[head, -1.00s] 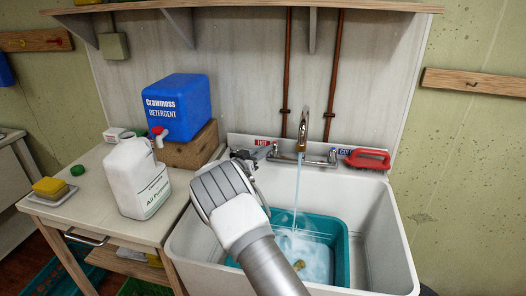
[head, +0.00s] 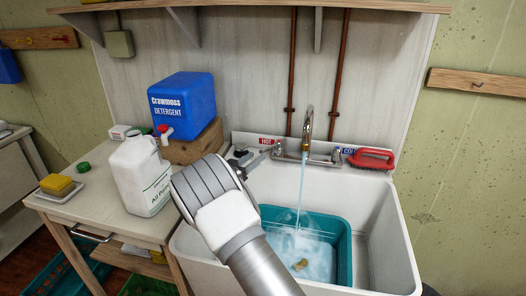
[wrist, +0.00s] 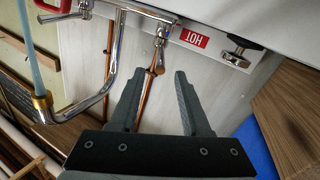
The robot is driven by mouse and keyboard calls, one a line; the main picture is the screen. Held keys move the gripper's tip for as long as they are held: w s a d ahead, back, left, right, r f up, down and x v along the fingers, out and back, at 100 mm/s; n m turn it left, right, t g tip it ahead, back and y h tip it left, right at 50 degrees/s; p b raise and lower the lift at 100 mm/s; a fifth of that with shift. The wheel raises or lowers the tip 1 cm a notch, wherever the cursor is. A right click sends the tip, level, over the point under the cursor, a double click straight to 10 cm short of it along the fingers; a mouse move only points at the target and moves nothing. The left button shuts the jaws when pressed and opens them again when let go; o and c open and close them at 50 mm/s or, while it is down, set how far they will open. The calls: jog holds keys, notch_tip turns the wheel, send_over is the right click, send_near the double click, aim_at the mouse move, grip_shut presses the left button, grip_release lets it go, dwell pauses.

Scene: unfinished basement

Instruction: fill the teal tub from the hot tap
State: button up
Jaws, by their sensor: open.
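The teal tub (head: 345,262) stands in the white sink under the spout (head: 308,125). A stream of water (head: 301,185) runs into it, and pale, cloudy water lies inside. A small brownish thing (head: 300,264) shows in the water. The hot tap (wrist: 160,45) is the chrome fitting beside the red HOT label (wrist: 194,39); in the head view, that label (head: 266,141) is left of the spout. My gripper (wrist: 156,82) is open and empty, its fingers pointing toward the hot tap with a gap. In the head view my wrist hides most of the fingers.
A red-handled brush (head: 371,158) lies at the sink's back right, by the COLD label. A dark knob (wrist: 238,52) sits near the HOT label.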

jog(key=v, duration=1)
jog(key=shift+w, duration=0.1)
dwell(6.9)
